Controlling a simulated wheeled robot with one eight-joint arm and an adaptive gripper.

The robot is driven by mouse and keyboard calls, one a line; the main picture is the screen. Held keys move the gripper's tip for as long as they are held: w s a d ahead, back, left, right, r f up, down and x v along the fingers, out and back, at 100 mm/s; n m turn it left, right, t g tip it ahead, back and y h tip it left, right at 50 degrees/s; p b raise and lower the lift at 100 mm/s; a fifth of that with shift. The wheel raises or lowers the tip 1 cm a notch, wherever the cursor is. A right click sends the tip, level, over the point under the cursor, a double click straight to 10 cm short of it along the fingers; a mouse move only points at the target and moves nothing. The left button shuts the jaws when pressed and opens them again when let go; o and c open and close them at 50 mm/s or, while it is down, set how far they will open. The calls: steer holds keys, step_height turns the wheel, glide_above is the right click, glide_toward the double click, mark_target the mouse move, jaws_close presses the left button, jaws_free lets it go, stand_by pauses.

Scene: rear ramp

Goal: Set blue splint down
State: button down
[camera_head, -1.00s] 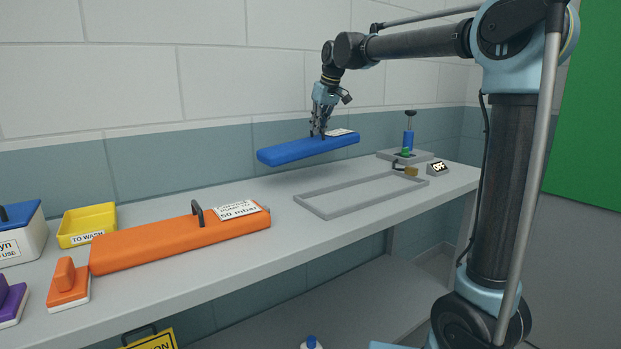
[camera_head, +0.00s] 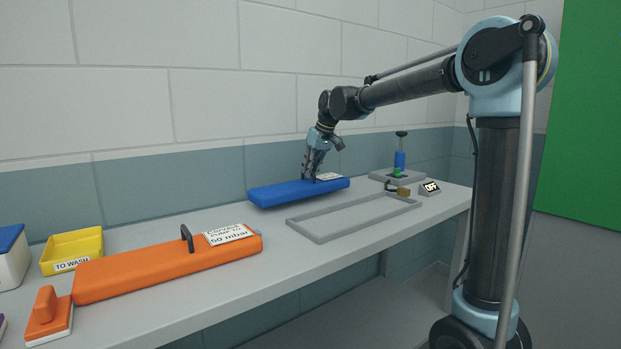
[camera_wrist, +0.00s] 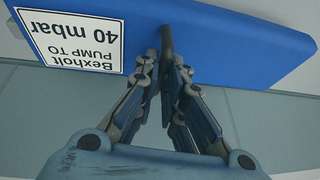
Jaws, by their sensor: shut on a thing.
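The blue splint (camera_head: 275,192) is a long flat blue bar with a white label, level and low at the back of the bench (camera_head: 262,216), near the wall. Whether its underside touches the bench I cannot tell. My gripper (camera_head: 311,177) is above it, shut on its dark handle. The wrist view shows the fingers of my gripper (camera_wrist: 167,75) closed around this handle, with the blue splint (camera_wrist: 225,45) beneath and its label reading "Bexholt PUMP TO 40 mbar" upside down.
A grey rectangular frame (camera_head: 317,238) lies in front of the splint. An orange splint (camera_head: 150,268) with a handle lies to the left, near a yellow "TO WASH" tray (camera_head: 72,232). A blue pump (camera_head: 400,160) and an "OFF" sign (camera_head: 430,188) stand at the right.

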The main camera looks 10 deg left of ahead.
step_height(320, 180, down, 2)
steer(key=shift+f, duration=0.15)
steer(key=c, duration=1.7)
jaws_free()
steer(key=v, duration=1.2)
